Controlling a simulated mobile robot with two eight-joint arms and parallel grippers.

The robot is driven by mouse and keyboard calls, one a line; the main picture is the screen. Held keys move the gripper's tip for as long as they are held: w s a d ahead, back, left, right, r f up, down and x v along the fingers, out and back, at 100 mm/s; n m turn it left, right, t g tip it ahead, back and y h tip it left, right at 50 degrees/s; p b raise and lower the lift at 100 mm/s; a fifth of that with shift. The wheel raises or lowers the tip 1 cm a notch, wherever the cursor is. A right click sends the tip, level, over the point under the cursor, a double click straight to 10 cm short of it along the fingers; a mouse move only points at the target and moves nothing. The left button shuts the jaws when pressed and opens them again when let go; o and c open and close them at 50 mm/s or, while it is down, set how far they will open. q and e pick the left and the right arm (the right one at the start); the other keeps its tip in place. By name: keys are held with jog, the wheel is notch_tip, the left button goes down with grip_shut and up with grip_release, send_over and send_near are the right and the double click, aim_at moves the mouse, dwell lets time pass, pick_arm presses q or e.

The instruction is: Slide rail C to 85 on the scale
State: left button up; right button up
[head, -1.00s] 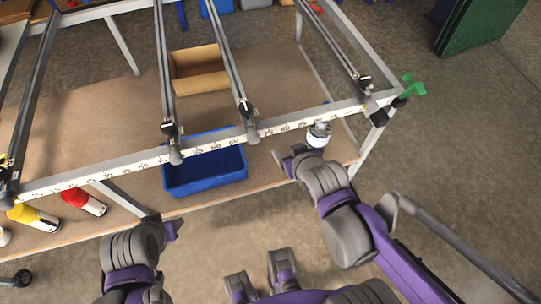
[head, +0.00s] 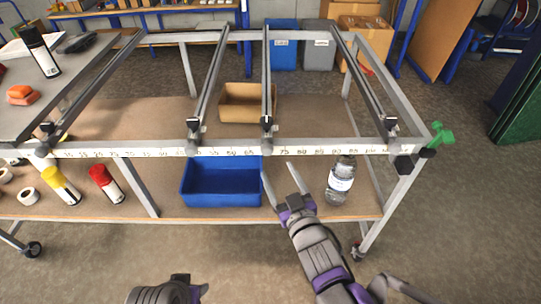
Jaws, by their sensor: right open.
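The white number scale (head: 325,150) runs along the front bar of the frame. Several grey rails cross the frame from front to back, and no letter on them is readable. The third rail from the left (head: 267,85), probably rail C, has its front clamp at about 70, just left of the 75 mark. The 85 mark lies to its right. My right gripper (head: 277,168) is open and empty, its two fingers pointing up just below the bar near that clamp. My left gripper (head: 196,290) shows only partly at the bottom edge; its jaws cannot be made out.
The fourth rail (head: 362,80) has its clamp near the scale's right end. A green clamp (head: 441,134) sticks out at the frame's right corner. Below stand a blue bin (head: 221,196), a cardboard box (head: 240,105) and a clear bottle (head: 340,182). Floor in front is clear.

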aim_at(269, 154)
jog(key=x, duration=0.9)
jog(key=shift+w, duration=0.25)
grip_shut()
